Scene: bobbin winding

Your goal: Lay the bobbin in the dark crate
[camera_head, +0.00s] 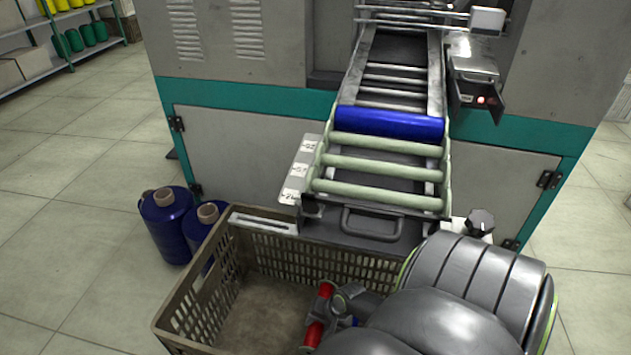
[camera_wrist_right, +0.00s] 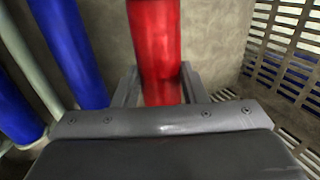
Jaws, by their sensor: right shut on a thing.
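The dark crate (camera_head: 302,262) is an open brownish basket with slotted walls, on the floor in front of the machine. My right gripper (camera_head: 321,316) reaches down into it and is shut on a red bobbin (camera_head: 317,330). The red bobbin also shows upright between the fingers in the right wrist view (camera_wrist_right: 155,40), over the crate's brown floor. I cannot tell whether the bobbin touches that floor. Blue cylinders (camera_wrist_right: 70,50) lie to its left in the wrist view. My right arm hides the crate's right part in the head view. My left gripper is not in view.
A blue roll (camera_head: 388,123) lies across the machine's sloping rack, above pale green rollers (camera_head: 380,166). The machine (camera_head: 250,140) stands close behind the crate. Open tiled floor lies to the left.

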